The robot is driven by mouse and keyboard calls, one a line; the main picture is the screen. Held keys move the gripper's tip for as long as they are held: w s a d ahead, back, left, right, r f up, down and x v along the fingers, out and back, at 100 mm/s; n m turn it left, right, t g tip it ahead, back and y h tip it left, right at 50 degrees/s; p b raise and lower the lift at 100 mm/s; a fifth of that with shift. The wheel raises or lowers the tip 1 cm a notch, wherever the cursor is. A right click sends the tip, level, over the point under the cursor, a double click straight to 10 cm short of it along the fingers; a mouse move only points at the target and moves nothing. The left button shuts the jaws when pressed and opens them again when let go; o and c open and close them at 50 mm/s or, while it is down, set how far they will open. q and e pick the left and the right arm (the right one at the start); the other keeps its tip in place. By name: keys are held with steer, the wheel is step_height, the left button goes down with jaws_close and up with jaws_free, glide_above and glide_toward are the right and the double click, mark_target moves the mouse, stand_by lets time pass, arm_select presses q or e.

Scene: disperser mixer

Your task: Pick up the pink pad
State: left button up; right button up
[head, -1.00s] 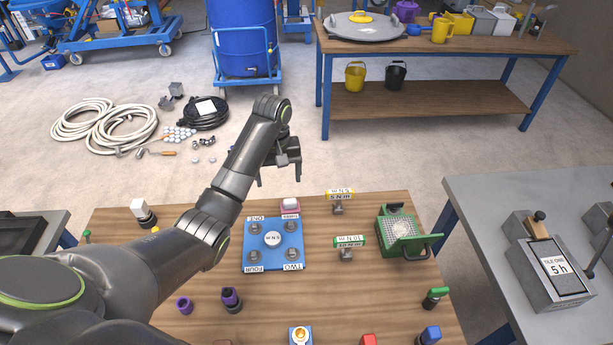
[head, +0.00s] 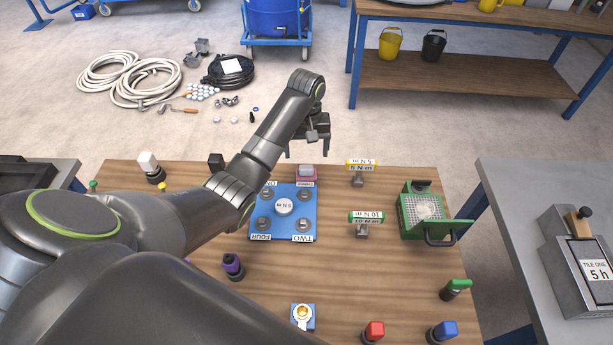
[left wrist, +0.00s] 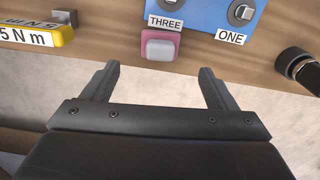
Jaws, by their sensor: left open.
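The pink pad (head: 306,174) is a small pink block with a pale grey-white top. It sits at the far edge of the wooden table, against the blue plate (head: 284,222) by the label THREE. The pink pad also shows in the left wrist view (left wrist: 161,46), at the upper middle. My left gripper (head: 308,154) is open and empty, just beyond the pad over the table's far edge. In the left wrist view its two fingers (left wrist: 158,84) point toward the pad and lie apart from it. My right gripper is not in view.
A yellow-labelled 5 N m piece (head: 361,167) and a green-labelled 10 N m piece (head: 364,219) stand right of the plate. A green box with a handle (head: 428,216) is farther right. A dark round knob (left wrist: 298,68) is at the right in the wrist view.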

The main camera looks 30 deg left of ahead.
mark_target(306, 167)
arm_select(q)
steer(key=shift+f+p, duration=0.5)
steer(key=shift+f, duration=3.55)
steer(key=c, duration=1.1)
steer(key=shift+r, duration=0.15)
step_height(306, 167, up, 10)
steer(key=shift+f+b, duration=0.1)
steer(key=shift+b, duration=0.25)
